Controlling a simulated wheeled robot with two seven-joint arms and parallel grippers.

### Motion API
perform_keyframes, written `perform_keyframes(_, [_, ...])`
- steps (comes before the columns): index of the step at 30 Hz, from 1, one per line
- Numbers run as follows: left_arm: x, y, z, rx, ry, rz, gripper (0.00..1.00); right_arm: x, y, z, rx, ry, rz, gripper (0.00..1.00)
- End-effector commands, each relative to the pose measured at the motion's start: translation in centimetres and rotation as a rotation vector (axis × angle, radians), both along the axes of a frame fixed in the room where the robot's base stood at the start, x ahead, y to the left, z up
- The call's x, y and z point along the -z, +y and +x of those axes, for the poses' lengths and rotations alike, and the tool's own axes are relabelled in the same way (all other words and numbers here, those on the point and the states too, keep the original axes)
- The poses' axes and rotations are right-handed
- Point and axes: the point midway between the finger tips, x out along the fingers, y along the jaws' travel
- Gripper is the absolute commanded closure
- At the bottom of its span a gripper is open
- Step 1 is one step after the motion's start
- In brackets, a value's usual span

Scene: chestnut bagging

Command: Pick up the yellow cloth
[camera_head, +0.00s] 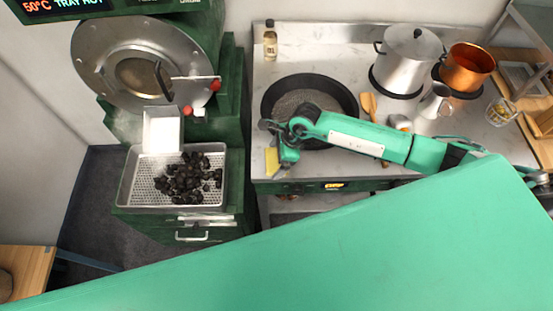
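The yellow cloth (271,160) shows as a small yellow patch at the front left edge of the marble counter (350,165). My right gripper (281,166) is over that edge, close beside the cloth on its right. My wrist covers the area around it, so I cannot tell whether the fingers touch the cloth or how far apart they are. My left gripper is not in view.
A dark pan (335,90) sits behind my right wrist. On the left, a perforated tray (135,190) of dark chestnuts (188,180) sits below the roasting machine (240,110).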

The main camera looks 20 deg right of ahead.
Motion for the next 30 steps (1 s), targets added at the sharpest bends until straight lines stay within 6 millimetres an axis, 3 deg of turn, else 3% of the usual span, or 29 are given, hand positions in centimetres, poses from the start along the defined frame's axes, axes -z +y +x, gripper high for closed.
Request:
perform_keyframes(1, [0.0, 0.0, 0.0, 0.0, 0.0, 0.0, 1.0, 0.0, 0.0, 0.0, 0.0, 0.0, 0.0, 0.16])
perform_keyframes(4, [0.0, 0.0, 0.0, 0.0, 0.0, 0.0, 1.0, 0.0, 0.0, 0.0, 0.0, 0.0, 0.0, 0.35])
perform_keyframes(20, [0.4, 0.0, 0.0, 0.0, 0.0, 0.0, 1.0, -0.8, 0.0, 0.1, 0.0, 0.0, 0.001, 0.36])
perform_keyframes(25, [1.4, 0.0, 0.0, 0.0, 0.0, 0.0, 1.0, -3.2, 0.0, 0.1, -0.001, -0.005, 0.001, 0.36])
perform_keyframes(30, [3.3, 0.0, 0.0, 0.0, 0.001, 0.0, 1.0, -8.2, 0.0, 0.2, -0.003, -0.009, 0.001, 0.36])
